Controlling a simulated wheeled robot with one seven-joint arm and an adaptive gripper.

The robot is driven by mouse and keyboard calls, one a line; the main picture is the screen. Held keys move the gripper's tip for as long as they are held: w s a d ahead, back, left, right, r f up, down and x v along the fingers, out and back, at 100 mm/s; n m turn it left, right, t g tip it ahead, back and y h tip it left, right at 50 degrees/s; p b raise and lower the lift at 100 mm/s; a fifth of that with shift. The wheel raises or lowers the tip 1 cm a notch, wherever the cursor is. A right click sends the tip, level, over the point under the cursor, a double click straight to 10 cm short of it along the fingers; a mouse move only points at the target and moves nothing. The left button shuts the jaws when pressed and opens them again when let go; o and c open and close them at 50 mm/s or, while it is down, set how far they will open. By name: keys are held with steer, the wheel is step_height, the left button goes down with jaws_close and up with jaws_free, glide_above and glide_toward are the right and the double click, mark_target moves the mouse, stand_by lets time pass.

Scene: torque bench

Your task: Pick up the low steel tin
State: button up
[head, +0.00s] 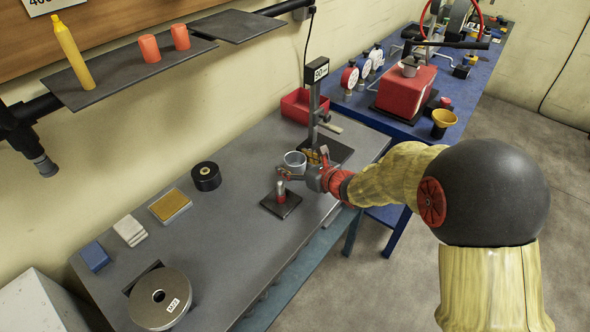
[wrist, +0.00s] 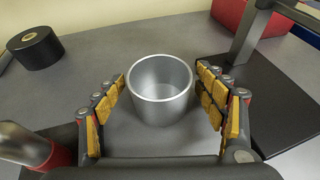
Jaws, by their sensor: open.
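The low steel tin (wrist: 160,108) is a short, open, empty silver cup standing upright on the grey bench. In the wrist view it sits between the yellow-padded fingers of my gripper (wrist: 168,100), with a gap to each side. In the head view the tin (head: 294,159) shows just behind my gripper (head: 300,165), partly hidden by the fingers. My gripper is open and low over the bench, with nothing held.
A small dark base with an upright metal post (head: 281,192) stands close at the left. A test stand (head: 318,105) on a black plate is close at the right, a red bin (head: 296,106) behind. A black roll (head: 206,176) lies farther left.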

steer(key=c, duration=1.2)
steer(key=shift+c, duration=0.3)
